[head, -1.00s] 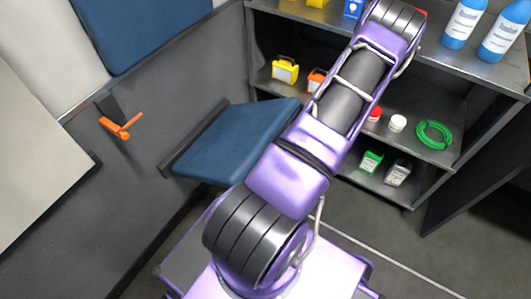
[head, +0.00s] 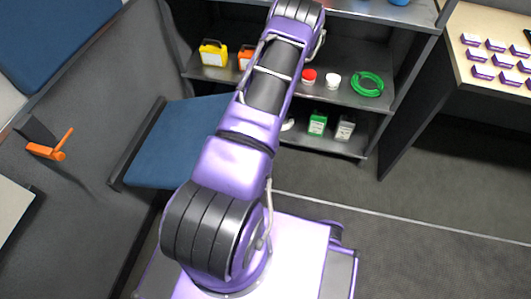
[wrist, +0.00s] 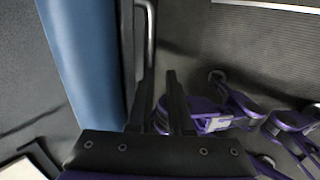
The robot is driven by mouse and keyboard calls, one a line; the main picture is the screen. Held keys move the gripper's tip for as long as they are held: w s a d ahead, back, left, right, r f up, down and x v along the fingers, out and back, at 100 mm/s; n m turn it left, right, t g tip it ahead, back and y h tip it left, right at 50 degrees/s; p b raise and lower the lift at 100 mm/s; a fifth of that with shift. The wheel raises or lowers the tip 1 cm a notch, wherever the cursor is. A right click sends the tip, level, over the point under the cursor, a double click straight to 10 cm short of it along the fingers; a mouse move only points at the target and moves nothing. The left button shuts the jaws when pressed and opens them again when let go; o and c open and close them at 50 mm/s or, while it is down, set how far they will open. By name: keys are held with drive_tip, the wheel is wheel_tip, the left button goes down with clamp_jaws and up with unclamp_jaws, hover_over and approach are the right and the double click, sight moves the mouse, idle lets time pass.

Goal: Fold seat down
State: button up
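A blue seat cushion (head: 180,140) with a dark frame juts from the grey wall at the left in the head view, partly hidden behind my arm. Its surface faces mostly up toward the head camera. I cannot tell whether the left finger touches the bar. The gripper is out of the head view.
An orange lever (head: 50,148) is on the wall left of the seat. A shelf (head: 345,100) behind holds yellow and orange boxes, jars, a green coil and bottles. A table (head: 462,35) with purple-edged blocks is at the upper right. The floor (head: 430,200) at right is clear.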

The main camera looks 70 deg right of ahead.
drive_tip(key=s+r, duration=0.2)
drive_tip(key=s, duration=0.7)
drive_tip(key=s+r+p, duration=0.1)
drive_tip(key=s+r, duration=0.1)
drive_tip(key=s, duration=0.8)
drive_tip(key=shift+d, duration=0.4)
idle(0.7)
drive_tip(key=shift+s, duration=0.1)
drive_tip(key=shift+r, duration=0.1)
idle(0.4)
